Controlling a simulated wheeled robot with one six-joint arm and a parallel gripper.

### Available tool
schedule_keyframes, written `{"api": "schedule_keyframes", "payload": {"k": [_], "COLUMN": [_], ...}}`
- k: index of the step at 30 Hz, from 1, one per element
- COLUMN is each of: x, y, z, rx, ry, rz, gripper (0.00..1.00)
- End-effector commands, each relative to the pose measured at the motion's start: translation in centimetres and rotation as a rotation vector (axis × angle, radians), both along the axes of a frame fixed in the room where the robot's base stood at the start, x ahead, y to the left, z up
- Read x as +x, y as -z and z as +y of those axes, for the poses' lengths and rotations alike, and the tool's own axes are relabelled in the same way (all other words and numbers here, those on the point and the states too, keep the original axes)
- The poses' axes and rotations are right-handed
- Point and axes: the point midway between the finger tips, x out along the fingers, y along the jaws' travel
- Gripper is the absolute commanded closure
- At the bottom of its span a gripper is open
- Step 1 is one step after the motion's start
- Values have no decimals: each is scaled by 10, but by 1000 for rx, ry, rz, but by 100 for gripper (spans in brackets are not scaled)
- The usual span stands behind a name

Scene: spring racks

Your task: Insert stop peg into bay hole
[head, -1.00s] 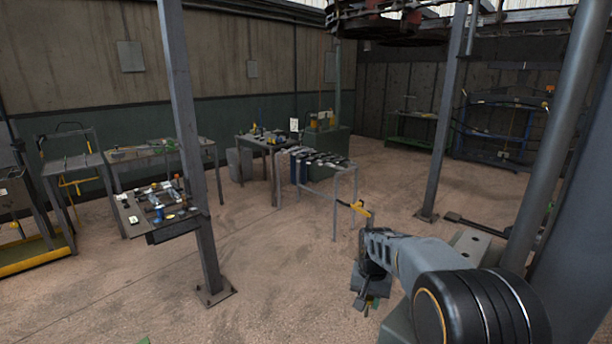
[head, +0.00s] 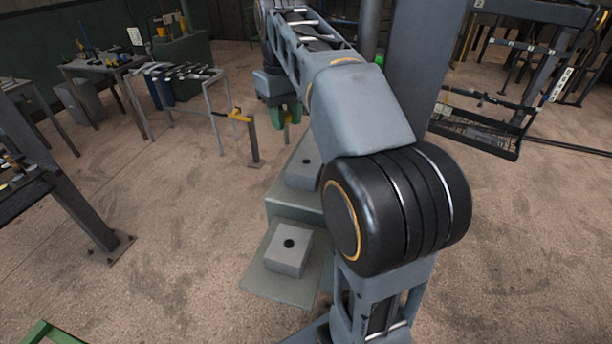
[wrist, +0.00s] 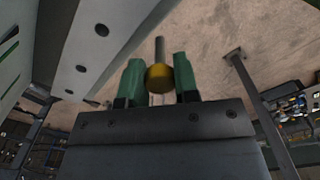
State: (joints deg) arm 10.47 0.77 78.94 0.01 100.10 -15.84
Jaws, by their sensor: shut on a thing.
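My gripper (head: 287,114) has green fingers and hangs over the far end of the grey blocks. The wrist view shows the gripper (wrist: 160,82) shut on the stop peg (wrist: 160,78), which has a brass-coloured collar and a thin grey shaft pointing away from the jaws. A far grey block (head: 303,165) also shows a dark hole, partly behind my arm. The peg is apart from both holes.
In the wrist view a grey beam (wrist: 118,38) with several holes runs close on the left. A yellow-handled stand (head: 252,140) and a table with dark bars (head: 180,72) stand to the left. A steel post (head: 70,190) rises at far left. Floor between is clear.

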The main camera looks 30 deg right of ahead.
Motion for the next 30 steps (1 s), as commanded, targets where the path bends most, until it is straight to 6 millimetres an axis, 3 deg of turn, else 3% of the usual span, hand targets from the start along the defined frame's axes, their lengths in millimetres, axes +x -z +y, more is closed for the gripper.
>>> {"api": "schedule_keyframes", "payload": {"k": [3,6,11,16,30], "x": [-29,-48,-68,-77,-77], "y": [-32,-51,-67,-46,2], "z": [-4,-5,-5,-5,-5], "rx": [-2,-1,0,1,1], "ry": [-53,-89,-128,-143,-143], "rz": [-5,-4,0,3,3], "gripper": [98,98,98,98,98]}}
